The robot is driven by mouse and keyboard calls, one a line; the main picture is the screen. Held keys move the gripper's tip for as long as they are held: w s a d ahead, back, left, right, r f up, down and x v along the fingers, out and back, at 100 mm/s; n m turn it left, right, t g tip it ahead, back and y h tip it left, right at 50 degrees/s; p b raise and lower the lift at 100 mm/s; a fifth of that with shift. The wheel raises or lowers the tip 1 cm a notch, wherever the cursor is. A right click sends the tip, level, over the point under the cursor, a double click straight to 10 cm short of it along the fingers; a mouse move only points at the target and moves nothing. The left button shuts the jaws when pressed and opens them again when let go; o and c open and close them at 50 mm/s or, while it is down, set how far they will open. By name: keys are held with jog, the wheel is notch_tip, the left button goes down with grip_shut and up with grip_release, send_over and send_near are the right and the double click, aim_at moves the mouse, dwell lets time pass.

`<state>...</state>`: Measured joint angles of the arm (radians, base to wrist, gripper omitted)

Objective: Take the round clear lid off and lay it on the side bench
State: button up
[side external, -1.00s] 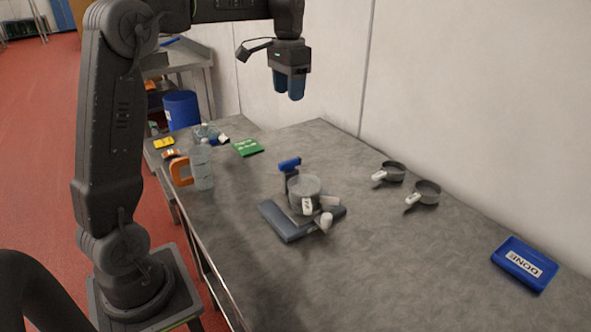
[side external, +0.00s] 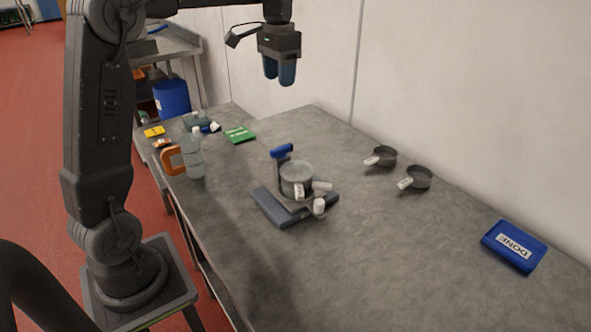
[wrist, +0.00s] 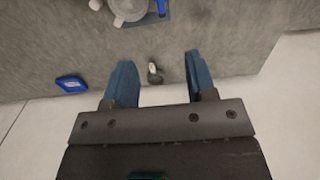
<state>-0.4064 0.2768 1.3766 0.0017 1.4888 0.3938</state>
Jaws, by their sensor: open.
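A round grey vessel (side external: 297,185) stands on a small dark machine base (side external: 278,210) in the middle of the bench. Its pale, see-through round top (side external: 297,169) looks like the clear lid seated on it; the lid's edge is hard to make out. In the wrist view the round top (wrist: 124,8) is cut by the upper edge. My gripper (side external: 279,82) is open and empty, high above the bench behind the machine. In the wrist view its two blue fingers (wrist: 159,62) are apart with nothing between them at their height.
A blue DONE tray (side external: 514,246) lies at the right. The front bench is clear.

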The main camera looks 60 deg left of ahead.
aim_at(297, 164)
jog(key=shift+o, duration=1.6)
jog(key=shift+d+f+m, duration=0.25)
jog(key=shift+d+m, duration=0.05)
jog(key=shift+m, duration=0.3)
jog(key=o, duration=0.6)
jog(key=d+f+m+y, duration=0.1)
jog(key=d+f+m, duration=0.5)
jog(key=m, duration=0.8)
jog(key=shift+d+m, duration=0.3)
jog(key=shift+d, duration=0.15)
jog(key=f, duration=0.5)
jog(key=f+m, duration=0.1)
jog(key=f, duration=0.3)
jog(key=f+m, duration=0.1)
jog(key=f, duration=0.4)
jog(key=shift+a+f, duration=0.3)
jog(key=shift+a, duration=0.05)
